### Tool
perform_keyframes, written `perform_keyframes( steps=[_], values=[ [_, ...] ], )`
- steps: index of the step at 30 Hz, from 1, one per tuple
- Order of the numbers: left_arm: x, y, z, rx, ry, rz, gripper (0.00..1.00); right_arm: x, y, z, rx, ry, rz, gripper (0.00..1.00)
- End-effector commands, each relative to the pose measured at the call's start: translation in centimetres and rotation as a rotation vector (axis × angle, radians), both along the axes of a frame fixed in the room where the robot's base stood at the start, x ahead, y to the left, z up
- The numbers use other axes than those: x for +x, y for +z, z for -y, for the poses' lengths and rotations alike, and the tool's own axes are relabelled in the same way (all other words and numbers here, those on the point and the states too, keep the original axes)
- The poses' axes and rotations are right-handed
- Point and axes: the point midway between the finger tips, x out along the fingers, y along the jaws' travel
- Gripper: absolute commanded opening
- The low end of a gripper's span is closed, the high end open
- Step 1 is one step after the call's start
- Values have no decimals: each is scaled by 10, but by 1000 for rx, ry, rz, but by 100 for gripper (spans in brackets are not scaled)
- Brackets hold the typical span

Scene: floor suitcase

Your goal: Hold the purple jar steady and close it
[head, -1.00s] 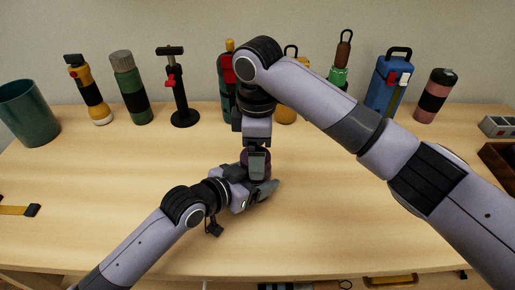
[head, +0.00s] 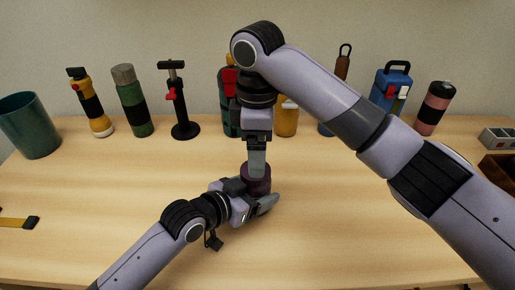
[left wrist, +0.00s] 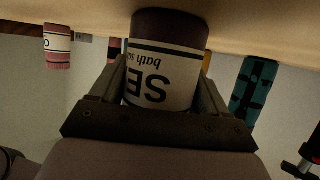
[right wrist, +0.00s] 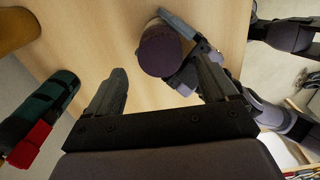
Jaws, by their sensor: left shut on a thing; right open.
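The purple jar (head: 258,184) stands on the table, with my left gripper (head: 256,198) shut around its side. In the left wrist view the jar (left wrist: 160,75) appears upside down, with a pale label between the fingers; its upper end is hidden by the gripper. My right gripper (head: 257,165) points down just above the jar. In the right wrist view its fingers are apart and empty, with the jar's round dark purple top (right wrist: 165,50) beyond them. I cannot tell whether that top is a fully seated lid.
Along the back stand a teal cup (head: 30,125), a yellow flashlight (head: 92,105), a green bottle (head: 133,105), a black stand with a red lever (head: 178,100), a blue case (head: 390,88) and a pink bottle (head: 434,110). Bare table surrounds the jar.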

Motion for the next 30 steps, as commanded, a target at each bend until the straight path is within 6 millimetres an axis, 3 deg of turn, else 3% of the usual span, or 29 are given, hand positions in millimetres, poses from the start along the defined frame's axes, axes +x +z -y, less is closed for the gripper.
perform_keyframes(
  steps=[15, 26, 30],
  values=[
    [0, -1, 0, 1, 0, -1, 0, 1, 31, -3, -4, 415, 3, 86],
    [0, -1, 0, 1, 0, -1, 0, 0, 31, -4, -1, 431, 0, 86],
    [0, -1, 0, 1, 0, -1, 0, 0, 21, -4, -1, 430, -1, 86]
  ],
)
